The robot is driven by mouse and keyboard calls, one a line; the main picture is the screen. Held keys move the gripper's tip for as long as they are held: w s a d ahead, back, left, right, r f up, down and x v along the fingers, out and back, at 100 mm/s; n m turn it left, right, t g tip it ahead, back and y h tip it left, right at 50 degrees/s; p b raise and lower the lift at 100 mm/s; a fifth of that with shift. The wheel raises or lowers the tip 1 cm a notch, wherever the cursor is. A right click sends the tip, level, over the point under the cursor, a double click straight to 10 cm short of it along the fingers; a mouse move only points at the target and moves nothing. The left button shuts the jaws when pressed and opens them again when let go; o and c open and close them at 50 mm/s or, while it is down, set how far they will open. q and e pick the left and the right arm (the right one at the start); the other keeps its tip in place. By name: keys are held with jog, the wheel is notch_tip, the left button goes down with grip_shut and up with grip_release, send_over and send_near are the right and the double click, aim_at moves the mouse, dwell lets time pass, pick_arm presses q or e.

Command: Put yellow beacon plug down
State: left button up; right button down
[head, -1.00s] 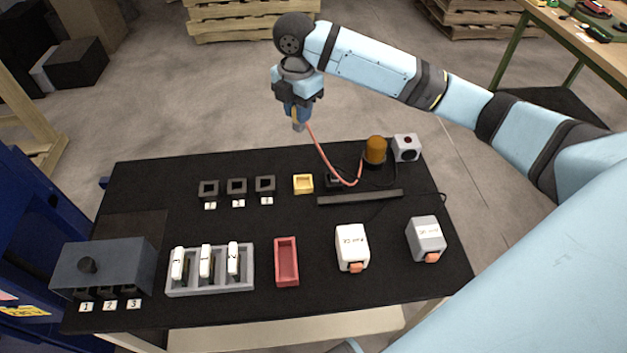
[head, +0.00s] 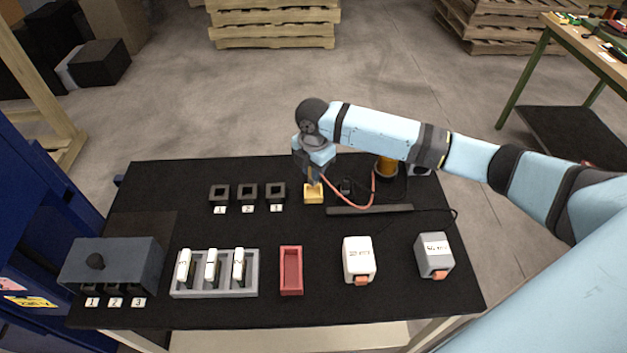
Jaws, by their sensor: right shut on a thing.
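My right gripper (head: 314,178) points down directly over the small yellow holder (head: 314,196) near the back middle of the black table. It is shut on the yellow beacon plug, which is mostly hidden by the gripper and sits at or just above the holder; I cannot tell whether it touches. An orange-red cord (head: 366,202) runs from the plug to the right, toward the amber beacon (head: 386,167), which is partly hidden behind my right arm. My left gripper is not in view.
Numbered black sockets (head: 248,193) stand left of the holder. A dark bar (head: 370,210) lies to its right. In front are a grey rack (head: 214,291) with white modules, a red tray (head: 291,290), a white device (head: 358,258), a grey device (head: 433,255) and a dark box (head: 120,262).

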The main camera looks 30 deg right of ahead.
jog(key=shift+f, duration=2.3)
jog(key=shift+f, duration=0.1)
jog(key=c, duration=1)
grip_release()
notch_tip(320, 180, up, 12)
jog(key=shift+r, duration=0.15)
